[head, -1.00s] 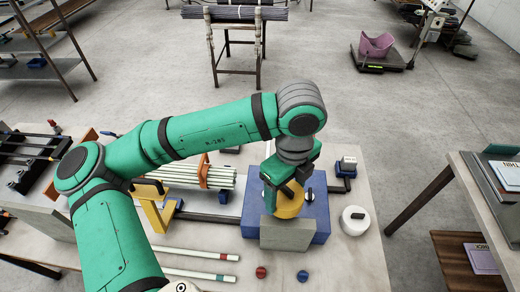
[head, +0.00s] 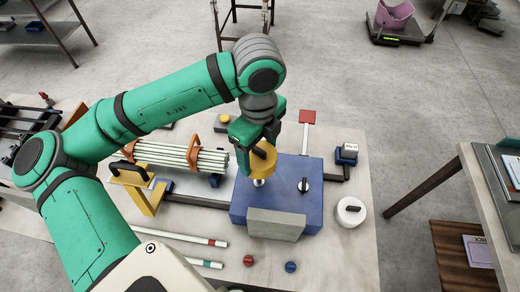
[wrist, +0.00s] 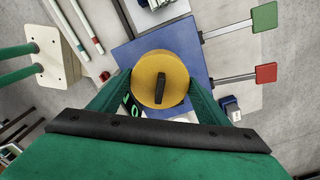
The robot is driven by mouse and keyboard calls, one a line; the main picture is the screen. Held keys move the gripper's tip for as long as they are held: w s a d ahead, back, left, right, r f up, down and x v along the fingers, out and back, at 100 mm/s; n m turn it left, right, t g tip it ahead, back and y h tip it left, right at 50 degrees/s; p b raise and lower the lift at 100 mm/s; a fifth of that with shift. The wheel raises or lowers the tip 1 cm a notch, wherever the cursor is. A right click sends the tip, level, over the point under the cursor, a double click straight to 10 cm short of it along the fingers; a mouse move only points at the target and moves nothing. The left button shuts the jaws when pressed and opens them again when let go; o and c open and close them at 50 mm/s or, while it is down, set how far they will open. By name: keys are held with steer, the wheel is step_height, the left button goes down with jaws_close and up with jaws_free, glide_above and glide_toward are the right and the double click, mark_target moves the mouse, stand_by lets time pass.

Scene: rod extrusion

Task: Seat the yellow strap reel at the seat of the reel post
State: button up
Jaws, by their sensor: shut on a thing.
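The yellow strap reel (head: 264,158) is a thick disc with a black handle on top. My gripper (head: 256,150) is shut on it, and in the wrist view the reel (wrist: 150,66) shows between the two green fingers. The reel hangs over the left part of the blue base (head: 330,172). A short pale post (head: 259,182) shows just below it, with the reel apparently clear of it. A second short post with a dark top (head: 304,185) stands on the base to the right. Which one is the reel post, I cannot tell.
A grey block (head: 275,224) stands at the base's front. A white reel (head: 351,211) lies to the right. A red flag plate (head: 307,116) stands behind. Bundled rods (head: 180,155) lie left. Red (head: 250,261) and blue (head: 290,267) knobs lie in front.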

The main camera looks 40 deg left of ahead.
mark_target(259, 164)
steer(key=shift+s+a, duration=0.1)
steer(key=shift+s, duration=0.05)
steer(key=shift+f, duration=2.85)
steer(key=shift+f, duration=2.25)
steer(key=o, duration=1.3)
step_height(259, 164, up, 11)
steer(key=shift+f, duration=0.15)
